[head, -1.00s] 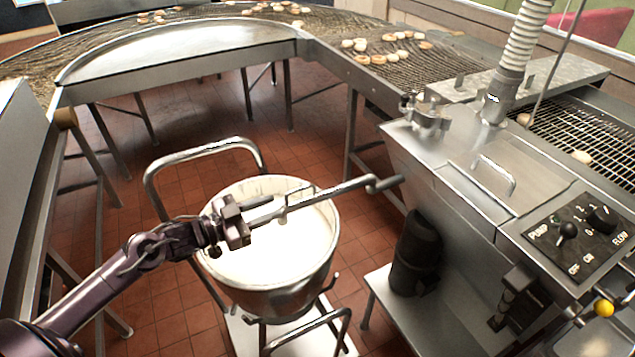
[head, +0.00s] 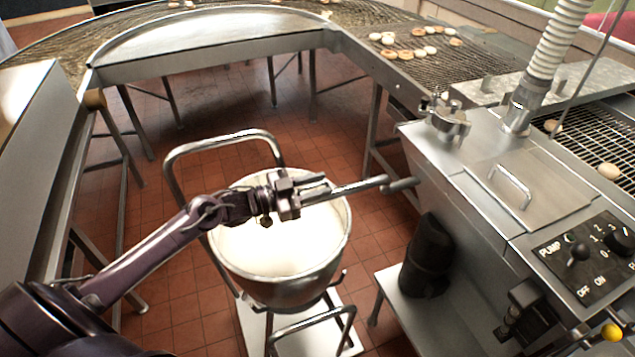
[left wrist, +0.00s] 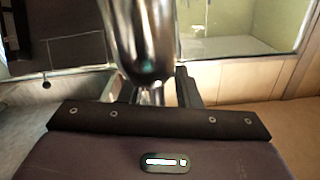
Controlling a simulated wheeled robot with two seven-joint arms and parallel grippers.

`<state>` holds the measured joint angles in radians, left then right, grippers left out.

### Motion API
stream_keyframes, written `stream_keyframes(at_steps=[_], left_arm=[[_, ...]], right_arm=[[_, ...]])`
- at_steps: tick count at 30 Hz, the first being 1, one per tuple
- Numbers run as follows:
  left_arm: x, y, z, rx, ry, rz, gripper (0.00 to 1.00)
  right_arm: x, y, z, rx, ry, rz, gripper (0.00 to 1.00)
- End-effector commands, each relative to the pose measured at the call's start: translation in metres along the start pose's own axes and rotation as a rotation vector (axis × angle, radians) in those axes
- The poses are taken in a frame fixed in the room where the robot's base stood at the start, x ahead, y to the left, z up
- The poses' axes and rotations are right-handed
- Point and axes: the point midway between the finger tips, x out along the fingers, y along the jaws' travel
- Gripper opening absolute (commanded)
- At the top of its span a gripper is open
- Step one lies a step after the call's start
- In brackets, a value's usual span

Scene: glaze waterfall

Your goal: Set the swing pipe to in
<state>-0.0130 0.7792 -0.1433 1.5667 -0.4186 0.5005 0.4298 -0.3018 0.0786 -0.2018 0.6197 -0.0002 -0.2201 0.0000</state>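The swing pipe (head: 358,187) is a thin metal tube running left from a dark grey joint (head: 400,185) beside the steel machine's left wall. It reaches out over the bowl (head: 283,290) of white glaze. My left gripper (head: 326,185) is at the pipe's left end above the bowl, with its fingers apart. In the left wrist view the shiny pipe (left wrist: 148,45) stands large in front of the gripper, with a finger to each side. Whether the fingers touch it is not clear. The pipe's left end is hidden by the gripper. My right gripper is not in view.
The bowl stands on a cart with metal handles (head: 222,142). A curved conveyor (head: 200,45) carries doughnuts. Tiled floor (head: 230,110) lies open behind the cart.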

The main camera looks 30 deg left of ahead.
Motion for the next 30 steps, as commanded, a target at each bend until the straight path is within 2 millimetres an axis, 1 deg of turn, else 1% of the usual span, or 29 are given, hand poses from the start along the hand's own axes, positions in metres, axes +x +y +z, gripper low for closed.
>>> stream_keyframes(at_steps=[8,9,15,16,26,30], left_arm=[[0.0027,0.0004,0.0006,-0.001,-0.001,0.000,0.30],[0.0026,0.0004,0.0006,-0.001,-0.001,0.001,0.28],[0.0025,0.0004,0.0006,-0.001,-0.001,0.000,0.02],[0.0025,0.0003,0.0005,0.000,-0.001,0.000,0.00],[0.0030,0.0003,0.0003,0.000,0.000,-0.001,0.00],[0.0089,0.0033,-0.0005,0.001,0.001,-0.006,0.00]], right_arm=[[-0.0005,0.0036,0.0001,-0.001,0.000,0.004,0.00],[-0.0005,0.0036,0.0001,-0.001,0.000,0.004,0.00],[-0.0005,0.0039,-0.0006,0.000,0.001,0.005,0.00],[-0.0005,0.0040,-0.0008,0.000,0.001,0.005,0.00],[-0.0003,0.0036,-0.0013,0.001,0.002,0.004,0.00],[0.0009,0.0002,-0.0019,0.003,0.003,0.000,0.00]])
